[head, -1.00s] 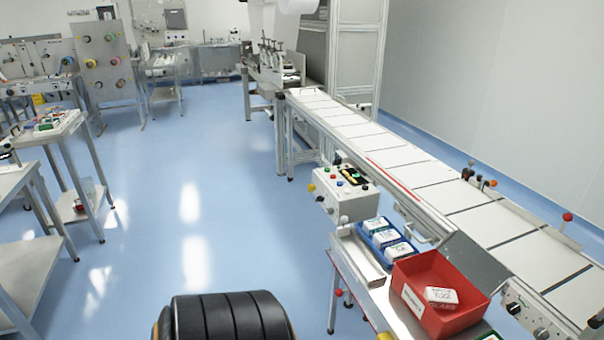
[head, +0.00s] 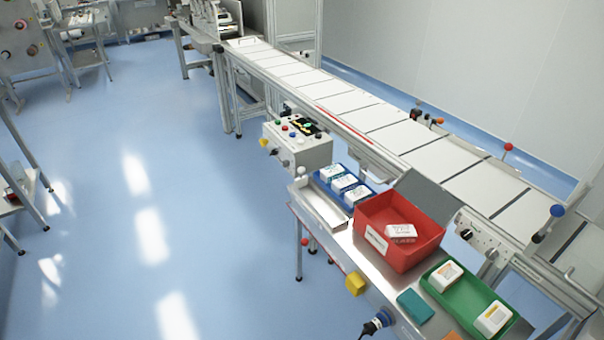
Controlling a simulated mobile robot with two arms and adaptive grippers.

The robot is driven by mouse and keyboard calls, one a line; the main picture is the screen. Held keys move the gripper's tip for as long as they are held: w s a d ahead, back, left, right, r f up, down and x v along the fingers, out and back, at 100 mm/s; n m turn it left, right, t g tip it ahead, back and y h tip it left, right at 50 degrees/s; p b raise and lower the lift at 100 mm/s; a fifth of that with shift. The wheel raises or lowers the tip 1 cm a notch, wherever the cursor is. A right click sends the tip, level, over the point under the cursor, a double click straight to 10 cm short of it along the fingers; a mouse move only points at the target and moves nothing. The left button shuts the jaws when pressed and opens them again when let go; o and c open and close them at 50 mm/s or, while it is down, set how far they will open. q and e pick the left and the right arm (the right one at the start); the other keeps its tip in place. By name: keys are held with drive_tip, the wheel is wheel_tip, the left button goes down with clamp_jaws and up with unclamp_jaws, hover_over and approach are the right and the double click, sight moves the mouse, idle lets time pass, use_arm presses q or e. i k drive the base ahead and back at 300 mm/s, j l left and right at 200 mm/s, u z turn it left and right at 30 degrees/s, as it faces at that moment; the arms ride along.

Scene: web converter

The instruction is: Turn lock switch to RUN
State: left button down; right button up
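A light grey control box (head: 299,143) is mounted at the side of the conveyor, left of its belt. Its top panel carries several coloured buttons and a dark display (head: 304,126) with yellow and green marks. A yellow knob (head: 264,142) and a dark knob (head: 284,162) stick out of its front side. I cannot tell which of these is the lock switch, and labels such as RUN are too small to read. Neither gripper shows in the head view.
The conveyor (head: 380,112) runs from back left to front right. A steel table (head: 352,243) in front of it holds a red bin (head: 372,222), a blue tray (head: 319,182) of white packs and a green tray (head: 437,292). The blue floor (head: 90,130) at left is clear.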

sight(263, 142)
drive_tip(key=i+j+z, duration=0.25)
drive_tip(key=z, duration=0.25)
drive_tip(key=i+j+z, duration=0.45)
drive_tip(key=k+l, duration=0.05)
drive_tip(key=k, duration=0.05)
